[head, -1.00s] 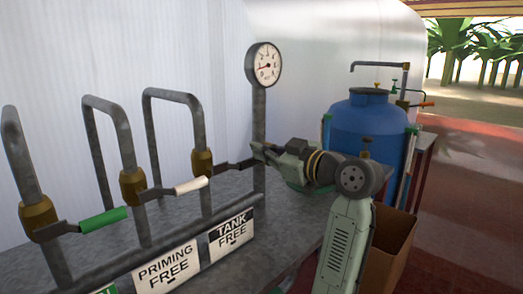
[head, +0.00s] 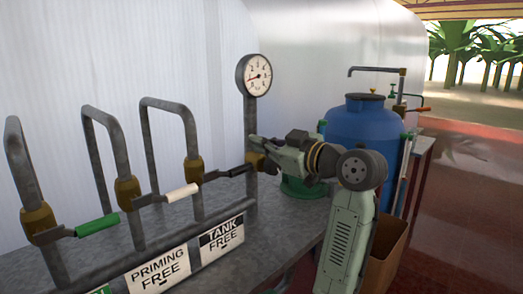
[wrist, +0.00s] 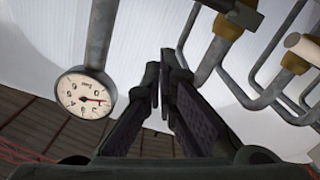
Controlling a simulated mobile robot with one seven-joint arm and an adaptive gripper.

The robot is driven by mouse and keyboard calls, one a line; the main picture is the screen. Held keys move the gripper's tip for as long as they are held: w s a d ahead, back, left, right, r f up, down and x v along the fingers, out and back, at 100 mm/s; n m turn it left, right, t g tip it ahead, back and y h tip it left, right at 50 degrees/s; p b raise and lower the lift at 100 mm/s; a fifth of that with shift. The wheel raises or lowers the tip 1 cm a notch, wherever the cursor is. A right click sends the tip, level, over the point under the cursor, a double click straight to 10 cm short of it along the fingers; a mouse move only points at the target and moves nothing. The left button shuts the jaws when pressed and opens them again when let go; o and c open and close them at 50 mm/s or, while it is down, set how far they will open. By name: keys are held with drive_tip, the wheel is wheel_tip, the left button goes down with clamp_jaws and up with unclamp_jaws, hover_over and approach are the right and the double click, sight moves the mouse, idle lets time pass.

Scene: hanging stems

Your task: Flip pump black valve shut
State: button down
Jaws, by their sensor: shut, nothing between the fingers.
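The black valve handle (head: 237,171) sticks out to the right from the brass valve body (head: 194,171) on the third bent pipe. It lies across the pipe, tilted slightly up. My gripper (head: 256,152) is shut and empty at the gauge post, by the handle's free end. I cannot tell whether they touch. In the wrist view my gripper (wrist: 159,88) shows its fingers together, with nothing between them. A dark handle (wrist: 245,15) shows at the top of that view, apart from the fingers. The sign below the black-handled valve reads TANK FREE (head: 222,239).
Valves with a white handle (head: 182,193) and a green handle (head: 97,225) stand to the left. The pressure gauge (head: 254,75) rises close behind my gripper. A blue tank (head: 362,130) and a brown box (head: 389,250) are at the right.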

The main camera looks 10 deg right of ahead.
drive_tip(key=b+v, duration=0.1)
drive_tip(key=v, duration=0.6)
drive_tip(key=shift+f+b, duration=0.3)
drive_tip(key=shift+b, duration=0.05)
drive_tip(key=shift+s+d, duration=0.1)
drive_tip(key=shift+d, duration=0.05)
